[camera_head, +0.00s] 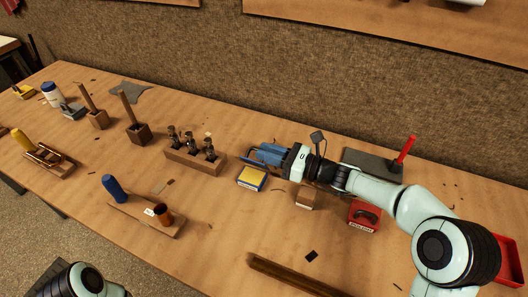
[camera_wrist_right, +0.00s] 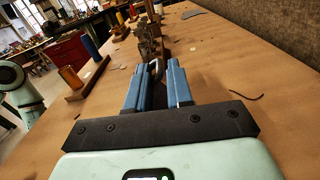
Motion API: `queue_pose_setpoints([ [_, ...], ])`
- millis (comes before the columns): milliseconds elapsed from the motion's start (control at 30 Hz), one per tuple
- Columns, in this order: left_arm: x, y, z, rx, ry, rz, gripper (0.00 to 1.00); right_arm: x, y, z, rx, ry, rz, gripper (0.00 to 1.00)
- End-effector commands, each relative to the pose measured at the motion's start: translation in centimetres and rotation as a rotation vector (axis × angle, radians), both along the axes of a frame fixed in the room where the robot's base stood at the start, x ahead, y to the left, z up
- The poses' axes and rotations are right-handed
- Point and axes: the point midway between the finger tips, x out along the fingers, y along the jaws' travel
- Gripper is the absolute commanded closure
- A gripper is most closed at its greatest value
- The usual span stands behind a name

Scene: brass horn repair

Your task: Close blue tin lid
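A small box with a yellow top and blue and white sides (camera_head: 251,178) sits on the bench; it is the closest match to the blue tin. Whether its lid is open I cannot tell. My right gripper (camera_head: 262,155) reaches in from the right, just behind and above the box. In the right wrist view, its two blue fingers (camera_wrist_right: 157,84) are apart, with a gap between them. A grey curved piece shows in that gap, apparently beyond the fingers. The box is not clearly seen in that view. My left gripper is out of view; only part of my left arm shows at bottom left.
A wooden block with several metal pieces (camera_head: 195,160) stands left of the box. A brown block (camera_head: 307,197) and a red box (camera_head: 364,215) lie to the right. A dark mat with a red-handled tool (camera_head: 404,150) is behind my right arm. The bench front is mostly clear.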

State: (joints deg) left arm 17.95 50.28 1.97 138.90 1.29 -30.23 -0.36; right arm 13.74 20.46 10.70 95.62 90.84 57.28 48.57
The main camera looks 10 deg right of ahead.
Motion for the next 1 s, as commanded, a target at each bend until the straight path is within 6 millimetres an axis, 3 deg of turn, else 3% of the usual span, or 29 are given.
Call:
queue_pose_setpoints([
  [433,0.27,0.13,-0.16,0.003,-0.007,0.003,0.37,0.72,1.08,0.02,0.000,0.000,0.000,0.79],
  [467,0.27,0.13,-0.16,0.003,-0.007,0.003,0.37,0.72,1.07,0.02,0.000,0.000,0.000,0.85],
  [500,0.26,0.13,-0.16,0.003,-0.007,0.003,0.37,0.72,1.07,0.02,0.000,0.000,0.000,0.98],
  [533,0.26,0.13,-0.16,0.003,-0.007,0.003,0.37,0.71,1.07,0.02,0.000,0.000,0.000,1.00],
  [1000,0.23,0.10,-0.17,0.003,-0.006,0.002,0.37,0.70,1.04,0.00,-0.001,-0.001,0.000,1.00],
])
